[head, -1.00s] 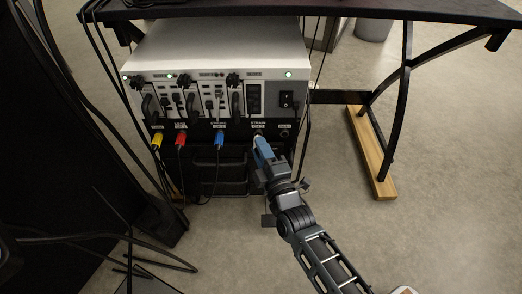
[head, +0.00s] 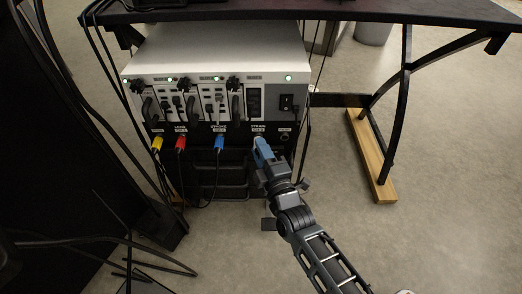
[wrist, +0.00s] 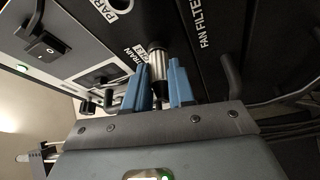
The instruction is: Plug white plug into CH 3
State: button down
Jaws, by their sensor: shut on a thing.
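My gripper (head: 262,150) is at the lower front panel of the rack unit, just below the label ending in "TRAIN" (head: 258,128). In the wrist view its blue fingers (wrist: 160,88) are shut on the plug (wrist: 157,64), a silvery metal barrel with a pale far end and a dark rear part. The plug points at the panel beside the partly covered CH 3 label (wrist: 148,56). Its far end meets or nearly meets the panel there; the socket opening is hidden behind it, so I cannot tell how deep it sits.
Yellow (head: 157,144), red (head: 181,144) and blue (head: 219,143) plugs with hanging cables sit in sockets to the left. An empty round socket (wrist: 122,4) is beside the PAR label. A desk leg (head: 397,110) stands at right.

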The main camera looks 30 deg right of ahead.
jog(key=shift+c, duration=2)
grip_release()
jog(key=shift+s+a+f+p, duration=0.15)
jog(key=shift+s+p, duration=0.1)
jog(key=shift+s, duration=1)
jog(key=shift+s+a+f+p, duration=0.1)
jog(key=shift+s+a+p, duration=0.1)
jog(key=shift+s, duration=1)
jog(key=s+p, duration=0.1)
jog(key=s, duration=0.6)
jog(key=shift+s+a+f+p, duration=0.35)
jog(key=shift+a+f+p, duration=0.05)
